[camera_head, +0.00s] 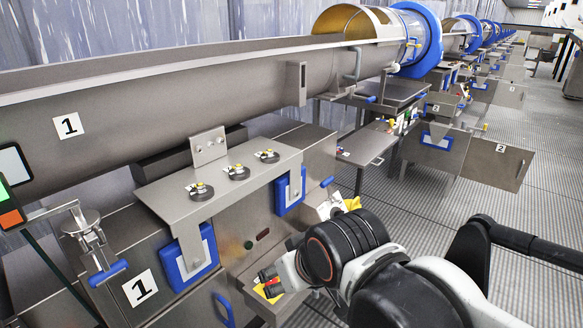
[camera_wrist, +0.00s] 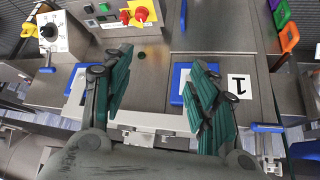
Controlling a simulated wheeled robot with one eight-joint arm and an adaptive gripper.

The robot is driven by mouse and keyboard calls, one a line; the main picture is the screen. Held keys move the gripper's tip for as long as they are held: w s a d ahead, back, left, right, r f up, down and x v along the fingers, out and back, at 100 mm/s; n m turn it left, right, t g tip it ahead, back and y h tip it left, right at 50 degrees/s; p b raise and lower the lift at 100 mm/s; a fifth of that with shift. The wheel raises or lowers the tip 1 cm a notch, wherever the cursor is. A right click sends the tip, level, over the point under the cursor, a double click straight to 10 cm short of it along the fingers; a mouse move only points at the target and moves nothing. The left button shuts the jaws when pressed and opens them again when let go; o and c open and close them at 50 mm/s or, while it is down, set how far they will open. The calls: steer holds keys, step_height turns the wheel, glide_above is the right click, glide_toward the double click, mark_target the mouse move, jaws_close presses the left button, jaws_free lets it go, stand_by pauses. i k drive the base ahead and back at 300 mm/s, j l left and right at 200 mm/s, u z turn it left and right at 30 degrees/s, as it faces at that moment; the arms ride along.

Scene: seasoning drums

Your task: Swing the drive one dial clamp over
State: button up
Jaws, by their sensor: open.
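In the wrist view, my gripper (camera_wrist: 158,95) is open, its two green ribbed fingers wide apart with nothing between them. A white box with a round black dial (camera_wrist: 48,31) stands at the upper left, clear of the fingers. I cannot tell for sure which part is the dial clamp. In the head view, my gripper's tips are small and partly hidden by my own arm, in front of the number 1 cabinet (camera_head: 245,238). A white box (camera_head: 323,208) beside it is partly behind my arm. A clamp-like fitting with a blue handle (camera_head: 107,272) is at the left.
Three small dials (camera_head: 236,172) sit on the metal shelf (camera_head: 165,200). A red and yellow switch (camera_wrist: 139,12) is by the white box. Blue-framed latches (camera_head: 290,190) and blue levers project from the cabinet. A long drum trough runs above. Grated floor (camera_head: 420,235) is open at right.

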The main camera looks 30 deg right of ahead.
mark_target(326, 183)
steer(key=i+l+z, duration=0.2)
steer(key=l, duration=0.3)
steer(key=i+l+z, duration=0.25)
steer(key=i+l, duration=0.15)
steer(key=l, duration=0.1)
